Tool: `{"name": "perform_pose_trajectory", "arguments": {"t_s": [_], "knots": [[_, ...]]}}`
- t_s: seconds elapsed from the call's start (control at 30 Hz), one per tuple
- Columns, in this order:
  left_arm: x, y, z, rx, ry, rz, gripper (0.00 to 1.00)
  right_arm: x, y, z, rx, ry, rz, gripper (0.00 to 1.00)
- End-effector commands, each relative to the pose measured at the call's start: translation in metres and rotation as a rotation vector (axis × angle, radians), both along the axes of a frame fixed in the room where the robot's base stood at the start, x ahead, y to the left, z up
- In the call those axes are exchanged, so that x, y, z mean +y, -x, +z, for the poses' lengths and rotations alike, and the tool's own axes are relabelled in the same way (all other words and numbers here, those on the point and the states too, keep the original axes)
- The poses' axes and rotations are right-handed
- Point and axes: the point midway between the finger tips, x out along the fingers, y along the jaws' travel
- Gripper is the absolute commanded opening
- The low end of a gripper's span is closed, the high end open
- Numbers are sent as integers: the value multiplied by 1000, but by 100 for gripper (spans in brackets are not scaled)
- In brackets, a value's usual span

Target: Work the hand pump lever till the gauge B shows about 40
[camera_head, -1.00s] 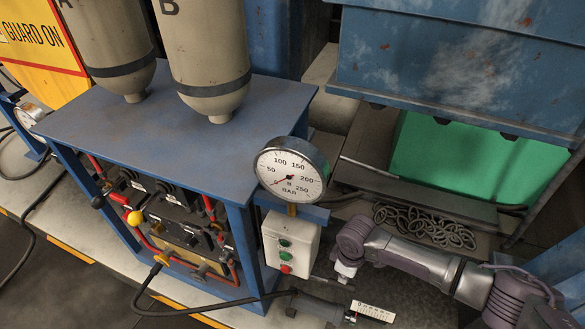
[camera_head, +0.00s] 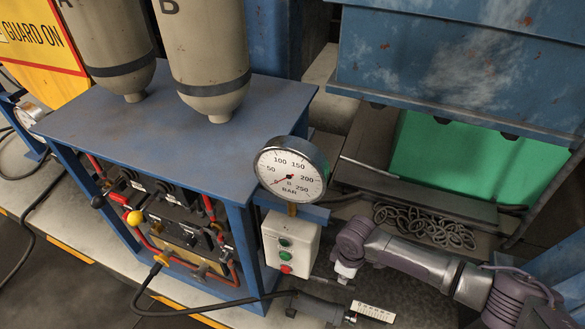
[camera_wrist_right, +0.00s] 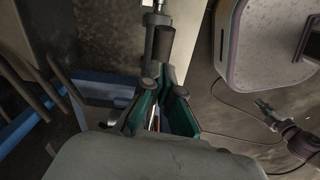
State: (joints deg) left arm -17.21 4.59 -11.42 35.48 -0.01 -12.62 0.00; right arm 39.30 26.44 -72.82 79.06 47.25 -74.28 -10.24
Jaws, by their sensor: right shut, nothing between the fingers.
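Gauge B (camera_head: 291,172) is a round white dial with a metal rim, marked in BAR. Its red needle points to the lower left, below the 50 mark. The hand pump (camera_head: 318,306) is a dark body low on the floor, joined to a black hose. A thin rod (camera_head: 325,281) above it may be its lever. My right gripper (camera_head: 345,272) is beside the rod's right end; I cannot tell if they touch. In the right wrist view its teal fingers (camera_wrist_right: 165,90) are shut and empty, with a dark sleeve on a rod (camera_wrist_right: 165,42) just beyond.
A blue frame (camera_head: 150,130) with red pipes and cylinders stands at left. A white button box (camera_head: 290,243) hangs under the gauge, close to my gripper. A chain pile (camera_head: 425,227) and a blue press with a green panel (camera_head: 470,160) are at right. A scale label (camera_head: 372,311) lies beside the pump.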

Motion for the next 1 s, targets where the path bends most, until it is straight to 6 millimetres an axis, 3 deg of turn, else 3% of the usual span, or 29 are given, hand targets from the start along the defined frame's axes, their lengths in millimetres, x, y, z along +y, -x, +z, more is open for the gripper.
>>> {"name": "perform_pose_trajectory", "arguments": {"t_s": [0.4, 0.63, 1.0], "knots": [[0, 0, -15, 0, 0, -1, 0, 0, 0, -27, 0, -1, 0, 0], [0, 0, -18, -1, 0, -1, 0, 0, 0, -32, 1, 0, 0, 0], [0, -1, -37, -1, 0, -1, 0, 0, 1, -65, 1, 0, 0, 0]]}}
